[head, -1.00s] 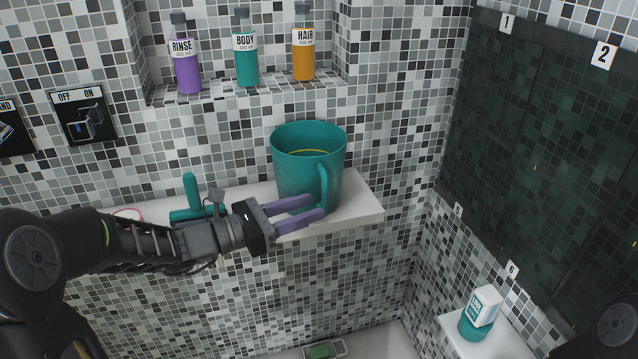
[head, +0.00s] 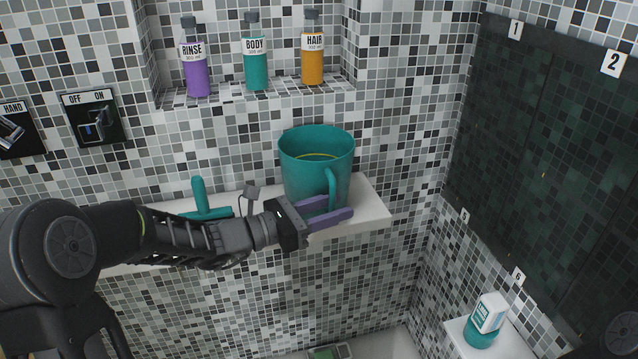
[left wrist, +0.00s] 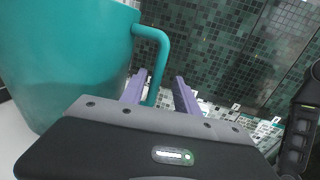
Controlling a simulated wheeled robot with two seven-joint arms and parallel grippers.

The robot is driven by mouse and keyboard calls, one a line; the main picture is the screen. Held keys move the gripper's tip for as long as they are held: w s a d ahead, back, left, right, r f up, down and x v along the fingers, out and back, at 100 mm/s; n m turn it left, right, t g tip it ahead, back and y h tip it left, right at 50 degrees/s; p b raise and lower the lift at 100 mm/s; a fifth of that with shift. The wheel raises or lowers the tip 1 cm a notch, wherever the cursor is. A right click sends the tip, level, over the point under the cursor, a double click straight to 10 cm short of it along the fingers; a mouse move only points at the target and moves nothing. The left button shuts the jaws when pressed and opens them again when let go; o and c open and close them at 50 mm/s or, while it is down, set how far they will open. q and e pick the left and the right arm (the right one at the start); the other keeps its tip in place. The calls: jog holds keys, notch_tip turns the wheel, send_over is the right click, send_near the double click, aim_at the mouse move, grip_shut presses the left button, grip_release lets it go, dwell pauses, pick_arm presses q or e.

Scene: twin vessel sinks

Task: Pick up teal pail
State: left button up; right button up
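The teal pail (head: 300,173) stands upright on the white shelf, its handle (head: 332,186) facing me. It also fills the left of the left wrist view (left wrist: 62,65). My left gripper (head: 338,209) is at the lower part of the handle, in front of the pail. In the left wrist view its two purple fingers (left wrist: 160,92) are apart, with the handle showing between them. I see a gap beside the handle, so the gripper is open. My right gripper is not in view.
The white shelf (head: 372,213) also bears a teal squeegee-like tool (head: 200,196), partly behind my left arm. Purple (head: 196,75), teal (head: 256,68) and orange (head: 312,65) bottles stand in the niche above. A small teal-and-white container (head: 486,318) stands on a ledge at lower right.

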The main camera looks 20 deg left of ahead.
pick_arm(q)
jog(key=shift+x, duration=1.4)
grip_shut()
dwell(0.7)
